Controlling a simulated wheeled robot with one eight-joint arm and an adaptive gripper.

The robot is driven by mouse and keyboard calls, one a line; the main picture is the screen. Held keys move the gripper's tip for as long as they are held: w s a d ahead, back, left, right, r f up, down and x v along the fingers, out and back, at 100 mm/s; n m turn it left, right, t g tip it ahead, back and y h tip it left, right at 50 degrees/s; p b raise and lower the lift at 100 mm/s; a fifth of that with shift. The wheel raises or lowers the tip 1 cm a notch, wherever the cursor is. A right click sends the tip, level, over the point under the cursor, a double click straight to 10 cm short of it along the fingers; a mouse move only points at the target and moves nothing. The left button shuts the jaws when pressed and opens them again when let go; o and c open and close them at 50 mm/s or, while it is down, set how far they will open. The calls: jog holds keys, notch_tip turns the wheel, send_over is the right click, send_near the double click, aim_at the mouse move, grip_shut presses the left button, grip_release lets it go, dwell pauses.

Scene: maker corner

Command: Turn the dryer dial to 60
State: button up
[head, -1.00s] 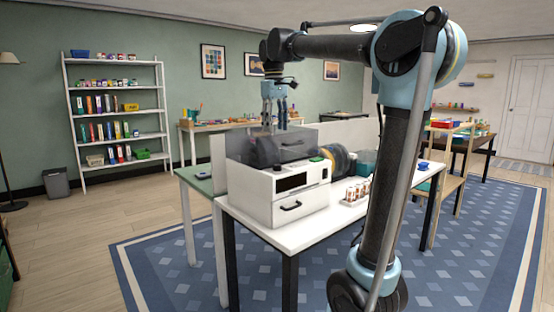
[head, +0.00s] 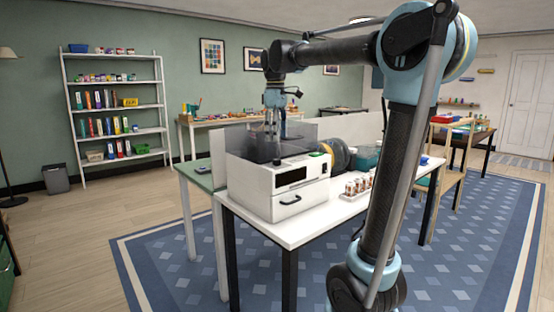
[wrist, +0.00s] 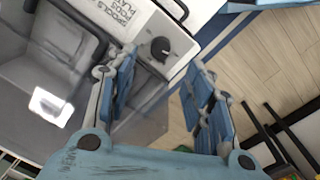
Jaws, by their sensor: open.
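The dryer (head: 262,199) is a white box with a grey see-through lid, standing on the white table. Its dial (wrist: 160,49) is a round black knob on a light top panel in the wrist view. Small marks ring the dial, but I cannot read them or its setting. My gripper (wrist: 161,62) is open and empty, its blue fingers either side of the dial in the picture and apart from it.
A printed label (wrist: 118,12) lies beside the dial. A rack of small bottles (head: 358,187) and a dark spool (head: 340,155) stand right of the dryer. The white table (head: 300,232) is clear in front.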

aim_at(277, 159)
jog(key=f, duration=0.9)
jog(key=shift+w+d+f, duration=0.1)
jog(key=shift+w+f, duration=0.05)
jog(key=shift+w, duration=0.05)
jog(key=shift+c, duration=0.2)
jog(key=c, duration=1)
